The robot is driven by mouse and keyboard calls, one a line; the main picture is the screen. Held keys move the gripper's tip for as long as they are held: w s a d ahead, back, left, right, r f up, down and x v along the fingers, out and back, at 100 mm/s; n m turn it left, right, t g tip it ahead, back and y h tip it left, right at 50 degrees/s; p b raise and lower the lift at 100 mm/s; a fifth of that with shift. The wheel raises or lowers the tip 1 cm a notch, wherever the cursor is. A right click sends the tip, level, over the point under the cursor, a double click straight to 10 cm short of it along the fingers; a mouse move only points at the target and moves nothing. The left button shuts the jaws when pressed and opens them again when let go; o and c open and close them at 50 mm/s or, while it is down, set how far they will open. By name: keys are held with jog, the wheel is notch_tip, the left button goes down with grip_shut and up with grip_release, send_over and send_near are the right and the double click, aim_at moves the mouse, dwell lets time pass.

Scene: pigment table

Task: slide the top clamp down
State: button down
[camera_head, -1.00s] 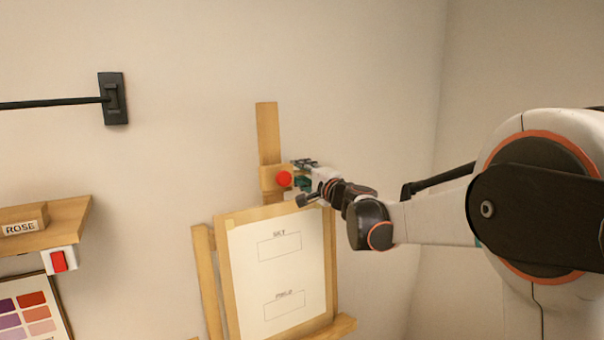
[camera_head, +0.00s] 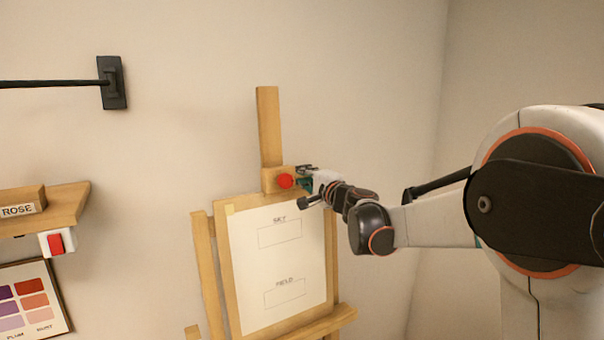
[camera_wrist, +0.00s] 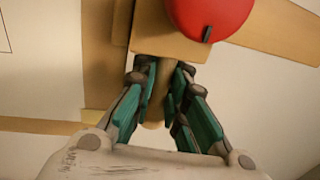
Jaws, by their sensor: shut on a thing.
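The top clamp (camera_head: 270,177) is a light wooden block with a red round knob (camera_head: 286,181), on the upright easel mast (camera_head: 268,125). It sits at or just above the upper edge of the framed board (camera_head: 227,240); I cannot tell if they touch. My gripper (camera_head: 307,180) is at the clamp's right side. In the wrist view, the fingers of my gripper (camera_wrist: 162,72) are closed around a short wooden peg (camera_wrist: 153,105) projecting from the clamp block (camera_wrist: 158,40). The red knob (camera_wrist: 208,12) is close beyond the fingers.
The board carries a white sheet (camera_head: 285,260) with two outlined boxes. A ledge (camera_head: 335,320) runs below it. At left are a wall shelf (camera_head: 70,205) with a ROSE block (camera_head: 20,201), a red switch (camera_head: 56,243) and a colour chart (camera_head: 30,300). A black rail (camera_head: 50,84) is above.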

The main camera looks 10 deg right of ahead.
jog(key=shift+d, duration=0.1)
jog(key=c, duration=1.7)
grip_release()
jog(key=shift+o, duration=0.6)
jog(key=shift+d, duration=0.1)
jog(key=shift+r, duration=0.1)
